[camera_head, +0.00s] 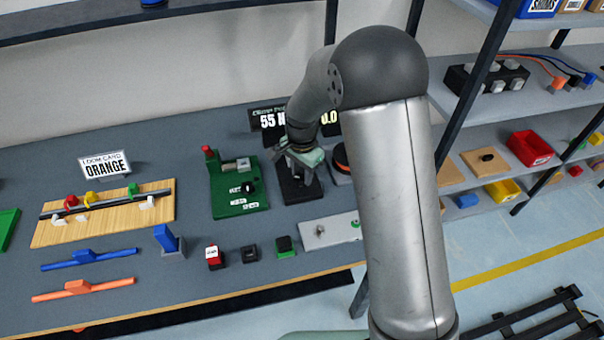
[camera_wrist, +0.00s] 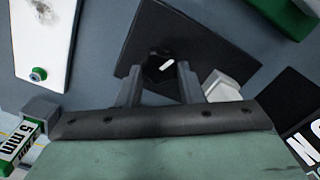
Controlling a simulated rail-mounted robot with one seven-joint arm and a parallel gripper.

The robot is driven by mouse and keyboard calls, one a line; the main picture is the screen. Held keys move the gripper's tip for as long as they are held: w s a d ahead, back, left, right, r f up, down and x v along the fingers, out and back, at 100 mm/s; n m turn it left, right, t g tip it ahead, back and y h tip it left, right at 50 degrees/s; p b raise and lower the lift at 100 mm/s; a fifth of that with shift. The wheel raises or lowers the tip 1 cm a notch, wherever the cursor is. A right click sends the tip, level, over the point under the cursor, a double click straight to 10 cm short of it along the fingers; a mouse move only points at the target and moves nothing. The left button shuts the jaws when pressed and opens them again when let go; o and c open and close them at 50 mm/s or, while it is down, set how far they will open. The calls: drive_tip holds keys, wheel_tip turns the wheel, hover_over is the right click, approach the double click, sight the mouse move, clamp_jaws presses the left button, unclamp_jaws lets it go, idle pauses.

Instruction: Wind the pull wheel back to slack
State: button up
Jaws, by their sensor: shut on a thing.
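The pull wheel (camera_wrist: 158,68) is a small black knob with a white mark on its top. It sits on a black base plate (camera_wrist: 200,40) in the wrist view. My gripper (camera_wrist: 159,78) has one finger on each side of the wheel and is shut on it. In the head view my gripper (camera_head: 297,165) is over the black base plate (camera_head: 302,195) and hides the wheel. A dark display (camera_head: 266,121) behind it reads "55 N", with more digits partly covered by my arm.
A green fixture (camera_head: 238,204) stands just left of the base plate. In front are a light plate (camera_head: 325,232) and several small blocks, among them a red one (camera_head: 214,257). A wooden loom board (camera_head: 105,218) lies further left. Shelves (camera_head: 540,76) stand at the right.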

sight(299, 176)
drive_tip(key=n+b, duration=0.1)
drive_tip(key=n, duration=0.2)
drive_tip(key=shift+a+n, duration=0.1)
drive_tip(key=shift+n, duration=0.2)
drive_tip(key=n+b, duration=0.1)
drive_tip(key=n, duration=0.2)
drive_tip(key=shift+w+n+b, duration=0.1)
drive_tip(key=shift+n+b, duration=0.2)
drive_tip(key=n, duration=0.3)
drive_tip(key=n+b, duration=0.1)
drive_tip(key=n, duration=0.2)
drive_tip(key=shift+a+n, duration=0.2)
drive_tip(key=shift+n, duration=0.1)
drive_tip(key=n, duration=0.4)
drive_tip(key=shift+a, duration=0.1)
drive_tip(key=shift+s+n, duration=0.2)
drive_tip(key=shift+n, duration=2)
drive_tip(key=o, duration=1)
drive_tip(key=shift+r, duration=0.1)
wheel_tip(299, 176, up, 17)
drive_tip(key=shift+r, duration=0.15)
